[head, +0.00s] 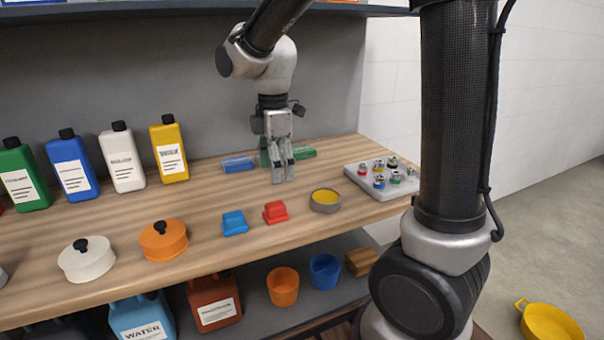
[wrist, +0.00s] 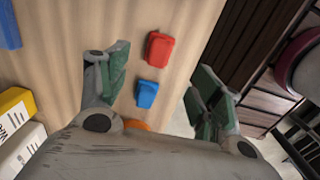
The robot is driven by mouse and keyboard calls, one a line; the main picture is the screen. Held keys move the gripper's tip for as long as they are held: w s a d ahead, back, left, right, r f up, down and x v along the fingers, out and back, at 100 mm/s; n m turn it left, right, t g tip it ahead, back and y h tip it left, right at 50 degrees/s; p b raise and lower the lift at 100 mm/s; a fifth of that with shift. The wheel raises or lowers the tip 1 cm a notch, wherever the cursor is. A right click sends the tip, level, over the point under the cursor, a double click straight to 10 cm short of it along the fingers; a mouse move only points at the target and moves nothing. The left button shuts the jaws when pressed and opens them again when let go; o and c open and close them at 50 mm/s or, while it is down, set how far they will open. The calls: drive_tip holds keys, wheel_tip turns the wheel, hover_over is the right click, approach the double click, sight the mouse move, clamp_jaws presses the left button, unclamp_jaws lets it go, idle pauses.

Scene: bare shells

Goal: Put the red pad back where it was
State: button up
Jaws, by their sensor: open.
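The red pad (head: 275,212) sits on the wooden shelf board, between a similar blue pad (head: 234,223) and a grey round tin with a yellow top (head: 325,201). The red pad also shows in the wrist view (wrist: 160,48), lying between the lines of my two fingers with the blue pad (wrist: 147,94) beside it. My gripper (head: 284,181) points down above the board, behind the red pad in the head view. Its fingers are apart and nothing is between them. In the wrist view, my gripper (wrist: 158,80) has green inner finger faces.
A blue block (head: 238,164) and green blocks (head: 305,152) lie behind my gripper. A grey tray (head: 376,187) of small coloured-top pieces stands right. Several bottles (head: 122,158) line the back left; a white lidded pot (head: 86,260) and an orange one (head: 164,241) stand front left.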

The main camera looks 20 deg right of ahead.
drive_tip(key=s+d+r+m+t, duration=0.2)
drive_tip(key=s+d+r+m, duration=0.1)
drive_tip(key=s+d+m, duration=0.4)
drive_tip(key=s+d+r+m+t, duration=0.2)
drive_tip(key=s+d+r+m, duration=0.2)
drive_tip(key=s+d+m, duration=0.3)
drive_tip(key=s+m, duration=0.4)
drive_tip(key=s, duration=0.1)
drive_tip(key=shift+d, duration=0.25)
drive_tip(key=shift+c, duration=0.5)
